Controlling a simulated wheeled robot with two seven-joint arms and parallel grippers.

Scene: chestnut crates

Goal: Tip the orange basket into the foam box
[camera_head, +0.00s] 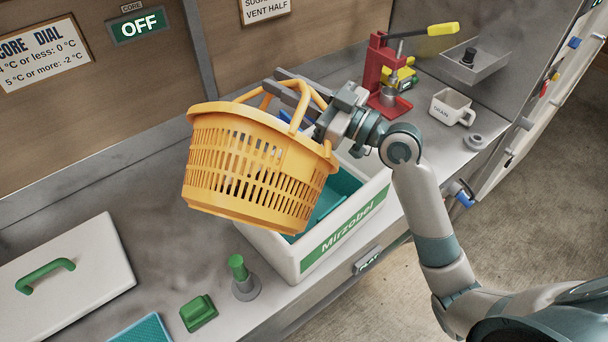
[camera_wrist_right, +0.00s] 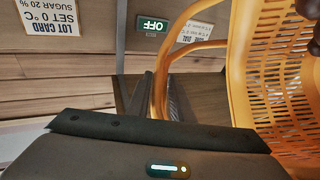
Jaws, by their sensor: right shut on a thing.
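The orange basket (camera_head: 250,165) hangs in the air over the white foam box (camera_head: 277,258), tilted somewhat, with its rim lower on the right. My right gripper (camera_head: 285,84) is shut on the basket's handle, which also shows between the fingers in the right wrist view (camera_wrist_right: 158,95). Some brown contents show at the right edge of the wrist view; most of the basket's inside is hidden. The box is open, with a teal inside and a green "Mirzobel" label. The basket hides much of its opening. My left gripper is not in view.
A white lid with a green handle (camera_head: 95,285) lies at the left. A green-topped stamp (camera_head: 240,280) and green block (camera_head: 199,313) stand near the box. A red press (camera_head: 385,75) and white mug (camera_head: 452,107) stand at the back right. The wall is close behind.

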